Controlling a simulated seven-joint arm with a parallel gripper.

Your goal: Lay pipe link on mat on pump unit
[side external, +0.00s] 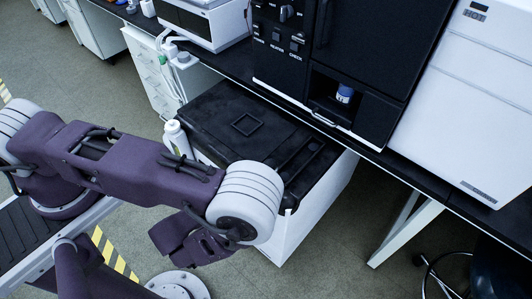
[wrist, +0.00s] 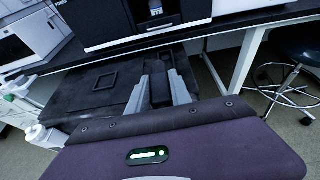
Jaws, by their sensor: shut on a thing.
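The pump unit (side external: 292,232) is a white box with a dark top, standing low under the bench. The black mat (side external: 215,112) covers its top and bears a raised square outline (side external: 247,124). In the wrist view, the mat (wrist: 72,98) and outline (wrist: 105,81) lie left of my gripper (wrist: 161,86). My gripper's grey fingers are shut on a dark piece, apparently the pipe link (wrist: 160,92), over the right part of the top. Its shape blends into the black surface, and I cannot tell whether it touches. In the side view my arm hides the fingers.
A white bottle (side external: 177,139) stands at the pump unit's left edge. A black instrument (side external: 345,45) overhangs at the back, with a blue-labelled vial (side external: 344,93) in its recess. A white cabinet (side external: 470,95) stands right. The left part of the mat is clear.

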